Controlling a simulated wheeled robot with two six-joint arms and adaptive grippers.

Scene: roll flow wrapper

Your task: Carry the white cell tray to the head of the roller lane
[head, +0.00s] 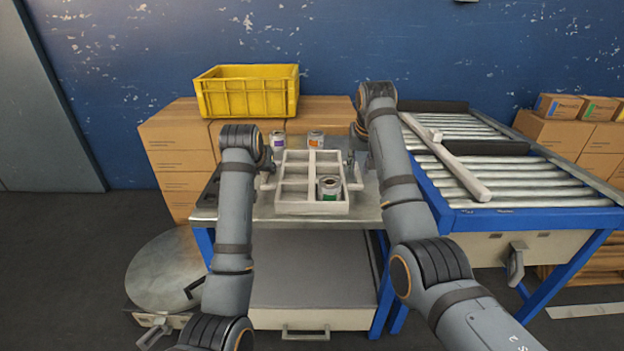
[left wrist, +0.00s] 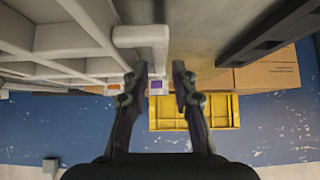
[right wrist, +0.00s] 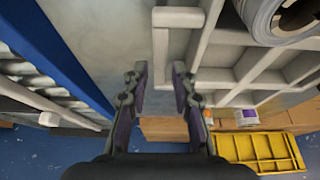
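The white cell tray (head: 313,208) rests on a metal-topped table in front of me. A grey can with a green label (head: 329,188) stands in its front right cell; the other cells look empty. My left gripper (head: 268,172) is at the tray's left side handle. In the left wrist view the fingers (left wrist: 160,78) are apart, with the white handle (left wrist: 143,36) at their tips. My right gripper (head: 354,168) is at the right side handle, which shows in the right wrist view (right wrist: 178,17) between parted fingers (right wrist: 160,78). The roller lane (head: 530,188) stands to the right.
Cans with a purple label (head: 278,141) and an orange label (head: 316,139) stand behind the tray. A yellow crate (head: 248,98) sits on cardboard boxes (head: 180,150) at the back. A pale bar (head: 455,168) lies across the rollers. A round metal drum (head: 160,272) is front left.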

